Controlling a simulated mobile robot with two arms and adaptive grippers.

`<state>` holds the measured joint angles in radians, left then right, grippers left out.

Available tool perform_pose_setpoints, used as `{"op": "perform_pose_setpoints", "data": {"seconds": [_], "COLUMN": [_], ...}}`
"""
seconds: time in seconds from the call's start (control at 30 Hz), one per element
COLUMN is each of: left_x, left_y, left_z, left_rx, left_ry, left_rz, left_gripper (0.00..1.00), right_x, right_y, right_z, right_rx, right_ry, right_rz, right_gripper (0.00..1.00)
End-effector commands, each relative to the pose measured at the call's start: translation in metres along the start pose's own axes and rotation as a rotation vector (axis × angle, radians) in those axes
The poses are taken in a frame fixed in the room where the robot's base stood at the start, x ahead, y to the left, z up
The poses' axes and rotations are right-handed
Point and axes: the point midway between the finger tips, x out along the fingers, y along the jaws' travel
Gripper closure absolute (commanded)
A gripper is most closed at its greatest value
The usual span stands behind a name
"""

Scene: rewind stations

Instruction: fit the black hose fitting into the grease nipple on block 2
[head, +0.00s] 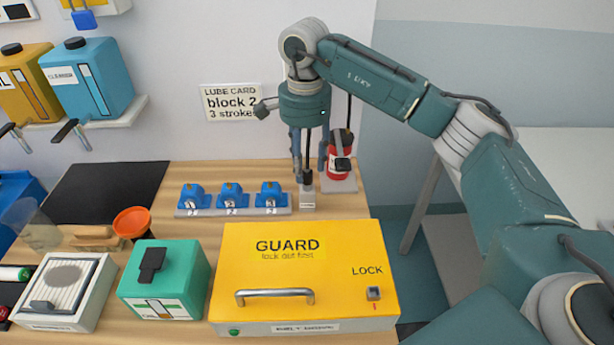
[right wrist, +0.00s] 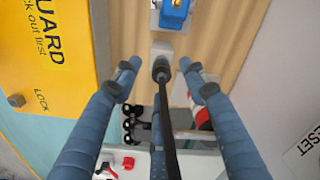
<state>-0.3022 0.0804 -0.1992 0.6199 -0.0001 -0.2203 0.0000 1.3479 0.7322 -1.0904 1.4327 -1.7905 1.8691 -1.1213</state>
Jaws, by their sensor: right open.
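Three blue blocks stand in a row on a grey strip (head: 226,212) on the bench: a left one (head: 193,196), a middle one (head: 231,196) and a right one (head: 269,196). Their labels are too small to read surely, and the nipples cannot be made out. The black hose fitting (head: 307,177) stands upright at a small pale holder (head: 307,198), right of the blocks. My right gripper (head: 309,172) is open, pointing down, its fingers either side of the fitting. In the right wrist view the fitting (right wrist: 161,69) lies between the spread fingertips, apart from both. My left gripper is not in view.
The yellow guard box (head: 306,270) fills the bench front. A red canister (head: 338,166) stands just right of my right gripper. A green box (head: 165,280) and orange funnel (head: 132,222) are at left. The wall card (head: 230,102) reads block 2, 3 strokes.

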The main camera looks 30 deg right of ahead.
Motion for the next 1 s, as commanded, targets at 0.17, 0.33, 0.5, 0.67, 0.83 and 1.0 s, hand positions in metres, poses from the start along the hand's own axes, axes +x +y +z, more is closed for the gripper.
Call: {"op": "perform_pose_setpoints", "data": {"seconds": [0.17, 0.33, 0.5, 0.67, 0.83, 1.0], "left_x": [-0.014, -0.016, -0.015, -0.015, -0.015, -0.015], "left_y": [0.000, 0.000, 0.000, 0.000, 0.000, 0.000], "left_z": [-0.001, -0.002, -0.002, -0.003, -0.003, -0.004], "left_rx": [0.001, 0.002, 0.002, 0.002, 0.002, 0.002], "left_ry": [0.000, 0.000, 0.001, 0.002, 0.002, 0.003], "left_rz": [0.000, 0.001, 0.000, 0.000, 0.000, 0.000], "left_gripper": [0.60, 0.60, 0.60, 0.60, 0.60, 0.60], "right_x": [0.026, 0.039, 0.040, 0.040, 0.039, 0.039], "right_y": [0.001, 0.000, 0.000, 0.000, 0.000, 0.000], "right_z": [-0.004, -0.004, -0.004, -0.004, -0.004, -0.004], "right_rx": [0.000, 0.000, 0.000, 0.000, 0.000, 0.000], "right_ry": [0.000, 0.000, 0.000, 0.000, 0.000, 0.000], "right_rz": [0.004, 0.001, 0.000, 0.000, -0.001, -0.001], "right_gripper": [0.57, 0.57, 0.57, 0.83, 1.00, 1.00]}}
